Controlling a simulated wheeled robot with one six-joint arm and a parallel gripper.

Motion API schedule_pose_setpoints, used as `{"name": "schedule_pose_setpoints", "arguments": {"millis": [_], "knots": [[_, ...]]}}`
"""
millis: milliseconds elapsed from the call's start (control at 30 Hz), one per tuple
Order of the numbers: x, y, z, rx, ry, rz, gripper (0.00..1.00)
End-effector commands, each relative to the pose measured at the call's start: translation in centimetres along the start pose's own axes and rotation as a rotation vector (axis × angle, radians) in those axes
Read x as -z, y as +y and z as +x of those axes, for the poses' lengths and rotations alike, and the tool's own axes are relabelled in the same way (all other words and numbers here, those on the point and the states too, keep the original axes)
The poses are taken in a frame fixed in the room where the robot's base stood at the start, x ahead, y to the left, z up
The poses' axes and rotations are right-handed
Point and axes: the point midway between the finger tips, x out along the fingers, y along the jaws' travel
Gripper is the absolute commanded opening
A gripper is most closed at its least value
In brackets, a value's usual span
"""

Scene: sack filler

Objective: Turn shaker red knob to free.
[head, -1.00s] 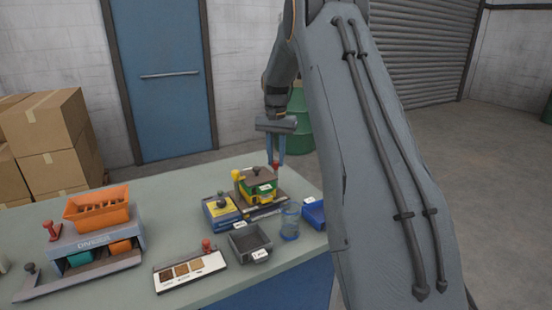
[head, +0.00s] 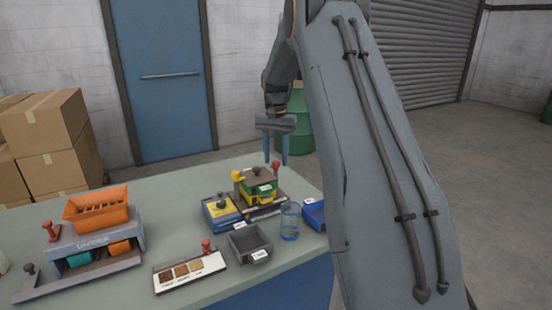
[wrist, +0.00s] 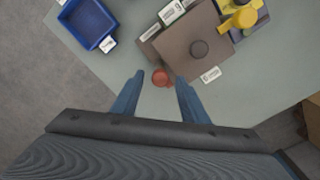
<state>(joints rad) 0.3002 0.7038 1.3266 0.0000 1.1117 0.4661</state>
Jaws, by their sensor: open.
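The shaker is a green and yellow stack with a brown top plate (head: 262,173) and a dark knob on it; the plate also fills the upper middle of the wrist view (wrist: 190,40). Its red knob (head: 276,165) stands at the back right corner, and in the wrist view the knob (wrist: 160,78) shows just off the plate's edge. My gripper (head: 276,160) is open above that corner. In the wrist view its blue fingers (wrist: 159,78) stand apart on either side of the red knob, with nothing held. Whether the fingertips are level with the knob is unclear.
A yellow knob (head: 237,175) stands at the shaker's left. A blue and yellow box (head: 220,210), grey tray (head: 240,246), clear jar (head: 290,222) and blue bin (head: 314,214) sit close by. The orange divider (head: 97,212) is far left. Bare table lies behind the shaker.

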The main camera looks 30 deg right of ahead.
Motion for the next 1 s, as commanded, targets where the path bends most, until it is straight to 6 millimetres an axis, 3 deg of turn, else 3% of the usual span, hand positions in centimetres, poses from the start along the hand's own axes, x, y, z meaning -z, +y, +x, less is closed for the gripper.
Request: {"name": "schedule_pose_setpoints", "arguments": {"millis": [300, 500, 1000], "knots": [[0.1, -0.1, -4.8, 0.002, 0.005, 0.0, 0.4], [0.1, 0.0, -6.8, 0.001, 0.002, 0.0, 0.4], [0.0, 0.0, -7.3, 0.001, 0.002, 0.0, 0.4]]}}
